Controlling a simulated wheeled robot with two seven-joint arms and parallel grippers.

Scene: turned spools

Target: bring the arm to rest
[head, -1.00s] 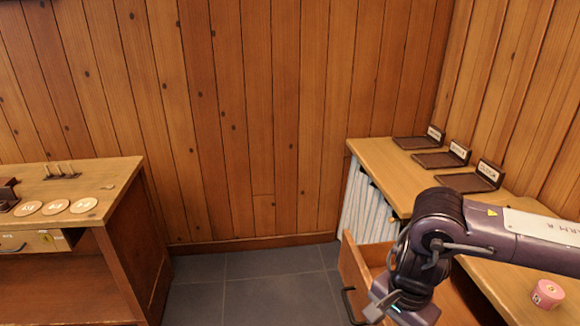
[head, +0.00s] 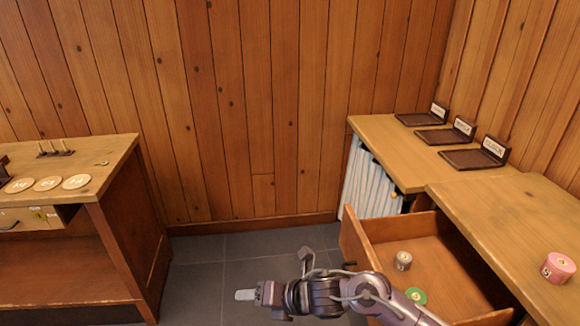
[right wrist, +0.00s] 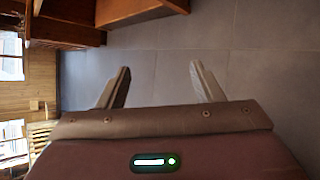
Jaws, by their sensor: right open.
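My right arm comes in from the bottom of the head view, in front of the open drawer. Its gripper (head: 245,295) points left over the grey floor, clear of the furniture. In the right wrist view the two fingers of my right gripper (right wrist: 160,88) stand wide apart with only floor between them. It is open and empty. My left gripper is not in view.
The open drawer (head: 365,250) holds a grey spool (head: 403,261) and a green spool (head: 416,296). A pink spool (head: 558,268) stands on the right counter (head: 500,215). Dark trays (head: 473,159) sit farther back. A left bench (head: 110,165) carries round discs (head: 47,183). Floor between is free.

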